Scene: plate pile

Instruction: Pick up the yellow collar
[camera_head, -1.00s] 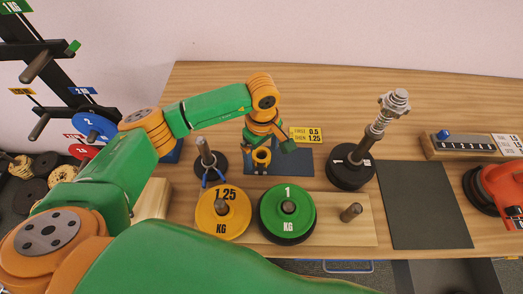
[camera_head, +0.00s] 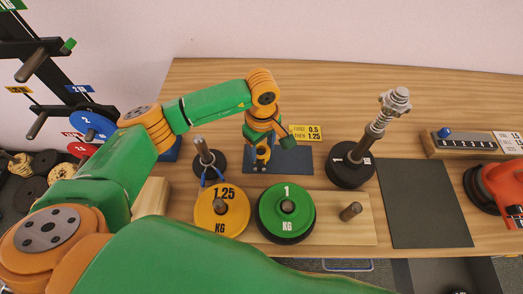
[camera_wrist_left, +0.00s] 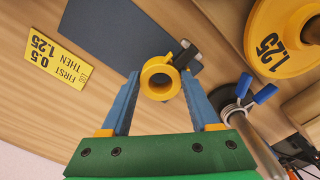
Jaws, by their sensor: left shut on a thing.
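The yellow collar (camera_wrist_left: 160,80) is a ring with a dark lever, and shows between the two blue fingertips of my left gripper (camera_wrist_left: 159,84) in the left wrist view. In the head view the collar (camera_head: 261,154) is small and partly covered by the left gripper (camera_head: 262,150), over the dark blue mat (camera_head: 297,160). The left gripper is shut on the collar. I cannot tell whether the collar still touches the mat. My right gripper is not in view.
A yellow 1.25 plate (camera_head: 235,222) and a green 1 plate (camera_head: 296,222) lie on the wooden board (camera_head: 335,228) in front. A post with a blue-handled collar (camera_head: 212,178) stands left. A black-weighted dumbbell (camera_head: 350,172) and grey mat (camera_head: 425,205) are right.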

